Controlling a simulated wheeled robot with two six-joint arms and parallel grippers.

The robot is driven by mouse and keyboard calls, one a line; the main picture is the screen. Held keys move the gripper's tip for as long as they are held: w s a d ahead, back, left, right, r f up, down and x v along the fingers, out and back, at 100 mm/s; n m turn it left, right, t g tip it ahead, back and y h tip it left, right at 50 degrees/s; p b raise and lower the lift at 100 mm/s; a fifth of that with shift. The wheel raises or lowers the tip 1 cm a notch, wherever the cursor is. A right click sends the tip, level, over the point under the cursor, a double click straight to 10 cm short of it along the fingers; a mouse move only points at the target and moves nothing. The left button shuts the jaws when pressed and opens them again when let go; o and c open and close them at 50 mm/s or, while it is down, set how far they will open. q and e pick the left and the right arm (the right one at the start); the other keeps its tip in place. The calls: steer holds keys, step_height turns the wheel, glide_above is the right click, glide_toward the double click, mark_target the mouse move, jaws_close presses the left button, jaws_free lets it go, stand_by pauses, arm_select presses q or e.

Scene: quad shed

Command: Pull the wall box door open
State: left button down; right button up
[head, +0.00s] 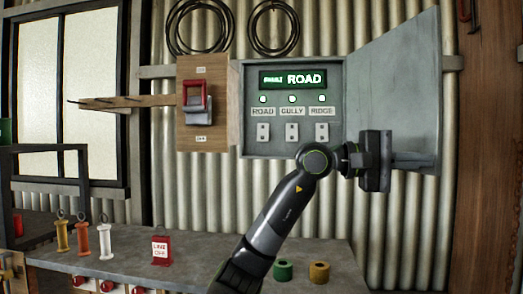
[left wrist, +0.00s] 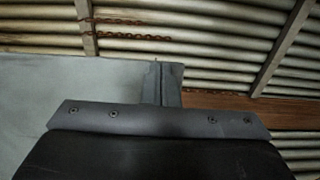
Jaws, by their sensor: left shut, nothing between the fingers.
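The grey wall box (head: 292,145) hangs on the corrugated wall in the head view. Its door (head: 405,85) stands swung wide open to the right, with its inner face showing. Inside the box are a lit ROAD sign (head: 293,79), three green lamps and three labelled switches. My left gripper (head: 428,160) is shut and empty, pointing right in front of the lower part of the open door. Whether it touches the door cannot be told. In the left wrist view the closed fingers (left wrist: 165,82) show beside a pale grey panel (left wrist: 60,85), apparently the door. My right gripper is not in view.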

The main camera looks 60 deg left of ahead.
arm_select(q)
steer(key=shift+w+d, duration=0.25)
steer(key=shift+w, duration=0.1)
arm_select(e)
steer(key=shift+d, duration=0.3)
arm_select(q)
steer(key=shift+s, duration=0.1)
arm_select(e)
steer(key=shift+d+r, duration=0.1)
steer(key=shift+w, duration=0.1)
